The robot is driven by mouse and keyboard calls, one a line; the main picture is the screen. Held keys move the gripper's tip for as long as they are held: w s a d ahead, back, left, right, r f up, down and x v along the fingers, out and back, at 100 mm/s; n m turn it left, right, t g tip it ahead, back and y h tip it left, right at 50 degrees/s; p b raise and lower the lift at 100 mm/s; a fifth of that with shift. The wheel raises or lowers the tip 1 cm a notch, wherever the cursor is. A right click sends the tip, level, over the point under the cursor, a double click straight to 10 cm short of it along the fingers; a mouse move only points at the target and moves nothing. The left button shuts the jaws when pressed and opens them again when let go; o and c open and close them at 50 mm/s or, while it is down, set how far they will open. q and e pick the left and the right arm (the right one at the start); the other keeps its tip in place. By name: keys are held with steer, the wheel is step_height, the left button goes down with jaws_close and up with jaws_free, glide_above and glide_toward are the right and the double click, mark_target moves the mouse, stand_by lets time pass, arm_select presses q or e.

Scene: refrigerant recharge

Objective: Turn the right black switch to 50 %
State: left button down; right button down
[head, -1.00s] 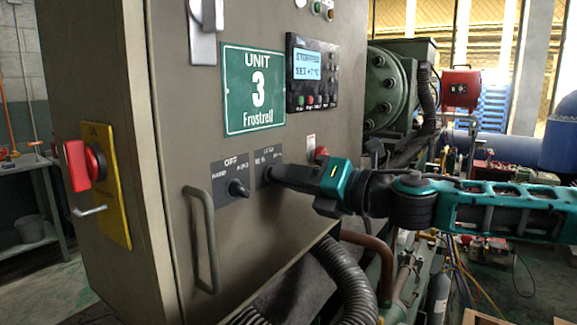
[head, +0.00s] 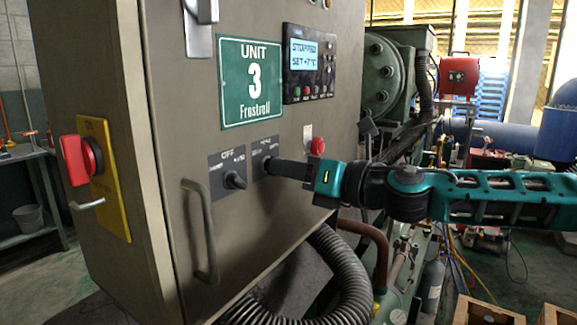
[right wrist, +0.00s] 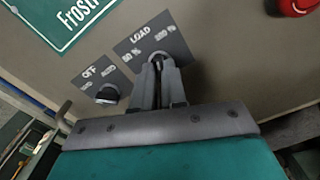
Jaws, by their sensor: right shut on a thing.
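The right black switch sits on a dark plate (head: 260,146) marked LOAD on the grey cabinet door. My right gripper (head: 268,167) comes in from the right and is shut on this switch, hiding most of it in the head view. In the right wrist view the fingertips (right wrist: 157,62) close around the switch below the LOAD label. The plate (right wrist: 177,47) there carries a 50 % label on the left and another percent label on the right. I cannot tell the switch's exact pointing. My left gripper is not in view.
The left black switch (head: 234,181), marked OFF, is close beside on its own plate. A red button (head: 317,146) is right of the switches. A door handle (head: 201,232) is lower left. A display panel (head: 309,62) reads STOPPED. A ribbed hose (head: 345,275) hangs below.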

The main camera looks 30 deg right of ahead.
steer(key=shift+n+p, duration=0.75)
steer(key=shift+n, duration=3.75)
